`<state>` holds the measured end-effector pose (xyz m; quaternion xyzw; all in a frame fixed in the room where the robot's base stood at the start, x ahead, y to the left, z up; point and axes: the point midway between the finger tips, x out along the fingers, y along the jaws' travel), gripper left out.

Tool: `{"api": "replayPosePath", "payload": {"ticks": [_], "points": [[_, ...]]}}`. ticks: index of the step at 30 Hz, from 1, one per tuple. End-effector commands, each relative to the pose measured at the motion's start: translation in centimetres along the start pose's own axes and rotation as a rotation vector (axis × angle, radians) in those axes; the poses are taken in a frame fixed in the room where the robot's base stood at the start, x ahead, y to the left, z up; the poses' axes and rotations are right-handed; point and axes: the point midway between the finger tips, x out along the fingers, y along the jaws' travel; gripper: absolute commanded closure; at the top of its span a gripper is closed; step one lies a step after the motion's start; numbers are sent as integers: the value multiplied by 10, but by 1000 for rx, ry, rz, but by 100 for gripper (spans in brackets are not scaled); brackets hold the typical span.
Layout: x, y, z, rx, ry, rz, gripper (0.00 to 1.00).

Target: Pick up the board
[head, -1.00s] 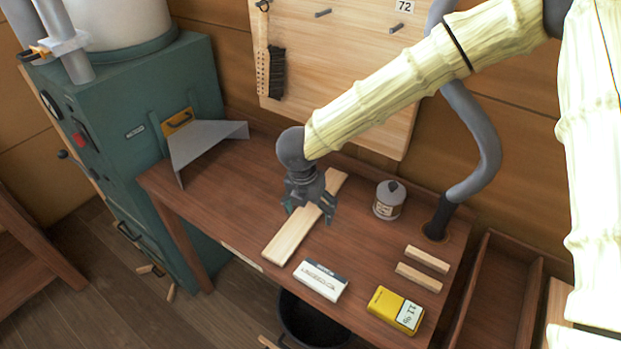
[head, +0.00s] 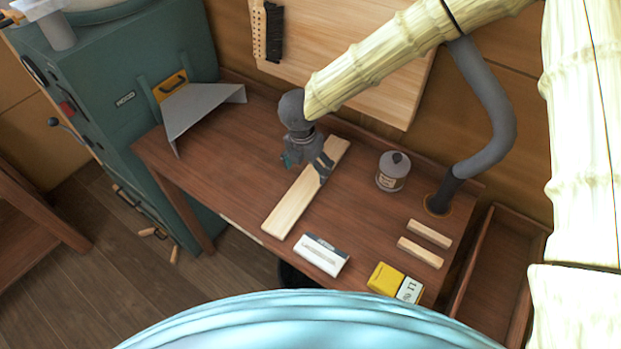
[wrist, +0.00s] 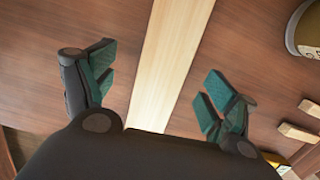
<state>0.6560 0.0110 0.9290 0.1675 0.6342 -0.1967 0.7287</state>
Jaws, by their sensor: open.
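The board (head: 291,205) is a long, pale wooden plank lying flat and slantwise on the brown workbench. It also shows in the wrist view (wrist: 169,62), running between my two fingers. My gripper (head: 306,168) is over the far half of the board, fingers pointing down. In the wrist view my gripper (wrist: 162,85) is open, with one teal-padded finger on each side of the board and gaps between pads and board. I cannot tell how high the fingertips are above the bench. My gripper hides part of the board in the head view.
On the workbench (head: 232,178), right of the board, are a grey tin (head: 393,172), two small wood blocks (head: 425,242), a white box (head: 321,255) and a yellow device (head: 388,279). A grey metal sheet (head: 203,108) stands at left, beside a green machine (head: 112,95).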

Motion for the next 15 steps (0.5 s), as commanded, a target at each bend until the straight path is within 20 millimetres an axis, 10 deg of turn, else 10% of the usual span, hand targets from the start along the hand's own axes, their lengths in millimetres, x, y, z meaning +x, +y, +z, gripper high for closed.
{"api": "replayPosePath", "payload": {"ticks": [15], "points": [[42,-3,-4,-3,-1,2,14]]}}
